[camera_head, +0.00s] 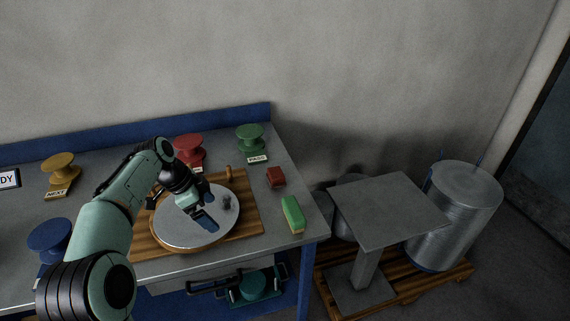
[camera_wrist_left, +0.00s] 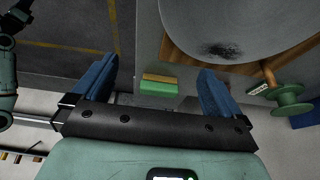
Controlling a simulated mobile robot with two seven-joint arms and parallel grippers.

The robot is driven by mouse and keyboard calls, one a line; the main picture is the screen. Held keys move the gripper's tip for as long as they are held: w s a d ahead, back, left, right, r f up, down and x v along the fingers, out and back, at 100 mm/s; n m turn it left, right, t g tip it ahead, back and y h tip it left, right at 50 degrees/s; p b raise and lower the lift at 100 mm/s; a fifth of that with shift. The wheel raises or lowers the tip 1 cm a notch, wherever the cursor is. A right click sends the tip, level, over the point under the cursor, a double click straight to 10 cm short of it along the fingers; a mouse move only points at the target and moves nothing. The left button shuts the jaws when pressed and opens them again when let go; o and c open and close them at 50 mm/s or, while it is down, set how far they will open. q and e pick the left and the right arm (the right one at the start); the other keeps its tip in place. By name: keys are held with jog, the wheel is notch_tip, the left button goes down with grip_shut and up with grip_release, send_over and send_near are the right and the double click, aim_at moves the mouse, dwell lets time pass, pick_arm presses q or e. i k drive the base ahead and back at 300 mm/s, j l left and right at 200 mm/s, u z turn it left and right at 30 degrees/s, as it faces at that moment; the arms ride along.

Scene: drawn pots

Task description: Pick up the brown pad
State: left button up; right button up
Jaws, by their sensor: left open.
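The brown pad is a small reddish-brown block (camera_head: 275,177) on the table in the head view, right of the wooden board. I do not make it out in the left wrist view, where a finger may hide it. My left gripper (camera_head: 204,208) is open and empty over the round grey plate (camera_head: 172,232), left of the brown pad and apart from it. In the left wrist view my left gripper (camera_wrist_left: 158,68) shows two blue fingers spread apart. A green pad (camera_head: 292,214) with a tan layer lies nearer the table's front right corner; it also shows between the fingers in the wrist view (camera_wrist_left: 158,87).
The plate, with a dark smudge (camera_head: 227,202), rests on the wooden board (camera_head: 250,219). Green (camera_head: 250,136), red (camera_head: 188,149), yellow (camera_head: 60,168) and blue (camera_head: 50,238) stands are on the table. A grey pedestal (camera_head: 388,208) and metal drum (camera_head: 462,210) stand right of the table.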

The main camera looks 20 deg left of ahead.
aim_at(276, 178)
jog(key=i, duration=1)
